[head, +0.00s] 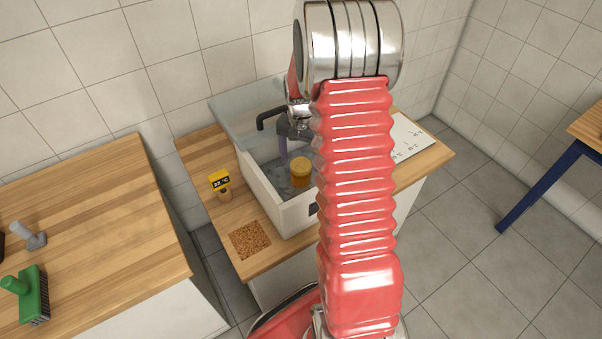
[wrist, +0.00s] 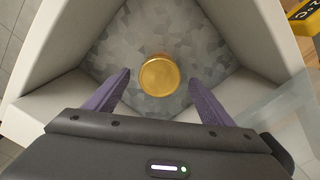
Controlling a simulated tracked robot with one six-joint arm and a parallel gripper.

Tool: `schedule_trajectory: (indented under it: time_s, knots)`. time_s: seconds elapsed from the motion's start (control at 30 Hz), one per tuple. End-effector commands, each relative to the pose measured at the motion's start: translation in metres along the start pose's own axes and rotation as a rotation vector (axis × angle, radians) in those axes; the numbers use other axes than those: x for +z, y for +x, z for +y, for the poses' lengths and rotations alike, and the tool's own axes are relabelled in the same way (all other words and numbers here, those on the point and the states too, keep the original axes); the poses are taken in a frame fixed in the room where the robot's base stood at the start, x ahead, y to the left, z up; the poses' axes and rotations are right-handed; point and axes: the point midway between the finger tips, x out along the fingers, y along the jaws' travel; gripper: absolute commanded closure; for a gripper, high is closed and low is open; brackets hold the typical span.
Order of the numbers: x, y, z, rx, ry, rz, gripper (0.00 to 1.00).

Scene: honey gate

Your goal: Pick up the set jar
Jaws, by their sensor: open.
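The jar (head: 301,172) is amber with a golden lid and stands upright inside a white basin (head: 271,196) on the wooden counter. In the wrist view the jar (wrist: 160,76) is seen from above, its round gold lid just ahead of the fingertips and between their lines. My gripper (wrist: 158,84) is open and empty, with one purple finger on either side. In the head view my gripper (head: 291,148) is partly hidden by my red arm, and a purple finger shows above the basin, left of the jar. The jar's lower part is hidden from above.
A yellow thermometer display (head: 220,182) reading about 22 °C and a cork mat (head: 250,239) lie left of the basin. A white board (head: 408,138) lies to the right. A green brush (head: 31,294) is on the left counter.

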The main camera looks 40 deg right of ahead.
Motion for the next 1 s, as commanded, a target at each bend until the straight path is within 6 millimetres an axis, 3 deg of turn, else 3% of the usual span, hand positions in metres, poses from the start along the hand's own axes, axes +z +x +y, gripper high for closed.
schedule_trajectory:
  time_s: [0.17,0.57,1.0]
  knots:
    - [0.0,0.017,0.0,0.0,0.0,0.0,0.24]
    - [0.0,0.021,0.0,0.0,0.0,-0.001,0.24]
    - [0.004,0.068,0.001,0.001,0.001,-0.002,0.24]
